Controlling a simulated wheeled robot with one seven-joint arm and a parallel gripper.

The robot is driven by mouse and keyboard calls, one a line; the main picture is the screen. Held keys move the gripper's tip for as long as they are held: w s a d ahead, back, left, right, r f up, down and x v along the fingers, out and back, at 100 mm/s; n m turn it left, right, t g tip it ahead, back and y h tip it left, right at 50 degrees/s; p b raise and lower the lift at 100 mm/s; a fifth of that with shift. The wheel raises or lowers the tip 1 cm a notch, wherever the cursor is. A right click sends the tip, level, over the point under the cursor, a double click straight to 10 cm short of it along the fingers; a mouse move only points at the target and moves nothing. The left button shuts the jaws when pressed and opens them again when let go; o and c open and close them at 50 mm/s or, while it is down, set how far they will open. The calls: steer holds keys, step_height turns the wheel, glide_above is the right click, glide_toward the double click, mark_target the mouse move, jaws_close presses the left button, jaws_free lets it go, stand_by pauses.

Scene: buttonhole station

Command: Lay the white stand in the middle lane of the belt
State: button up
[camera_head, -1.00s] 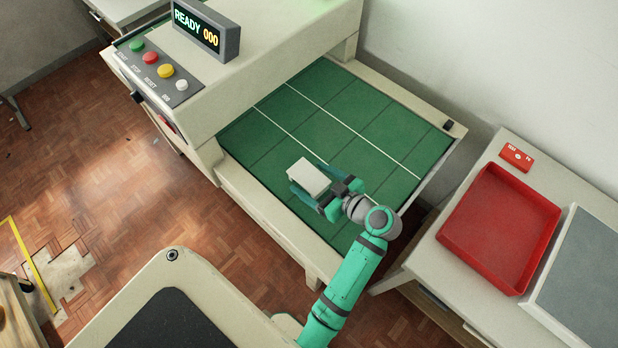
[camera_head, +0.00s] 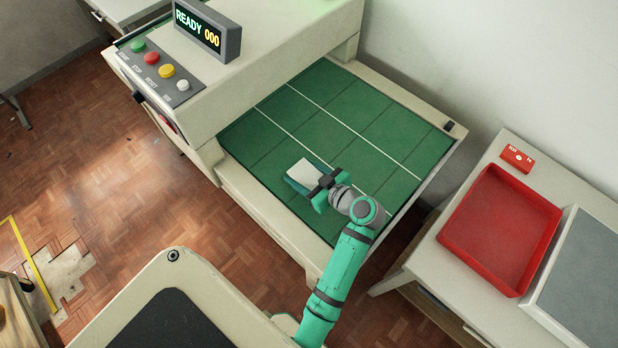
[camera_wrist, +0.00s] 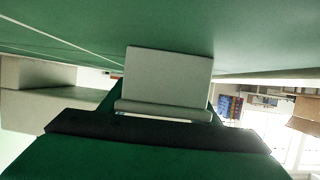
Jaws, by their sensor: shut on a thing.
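The white stand (camera_head: 304,172) is between the fingers of my gripper (camera_head: 311,180), which is shut on it. In the wrist view the stand (camera_wrist: 168,78) shows as a pale flat plate with a raised lip at its near end. The green belt (camera_head: 372,128) has two white lines that mark three lanes. In the head view the stand appears low over the near lane, just on the near side of the nearer white line. I cannot tell whether it touches the belt. My gripper and wrist hide part of the near lane.
A cream machine housing (camera_head: 265,75) with a READY display (camera_head: 207,30) and coloured buttons spans the belt's far left end. A side table at right holds a red tray (camera_head: 499,229), a small red box (camera_head: 517,158) and a grey panel (camera_head: 585,275). The middle and far lanes look empty.

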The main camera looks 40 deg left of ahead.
mark_target(302, 170)
steer(key=shift+r, duration=0.5)
step_height(302, 170, up, 2)
steer(key=shift+r, duration=0.15)
steer(key=s+r, duration=0.1)
steer(key=s+d+r, duration=0.1)
steer(key=r, duration=0.1)
steer(key=s+d+r, duration=0.1)
steer(key=r, duration=0.1)
steer(key=shift+s+d, duration=0.25)
steer(key=s+d+r, duration=0.4)
steer(key=s+d, duration=0.1)
steer(key=s, duration=0.3)
steer(key=shift+d+r, duration=0.2)
steer(key=shift+r, duration=0.2)
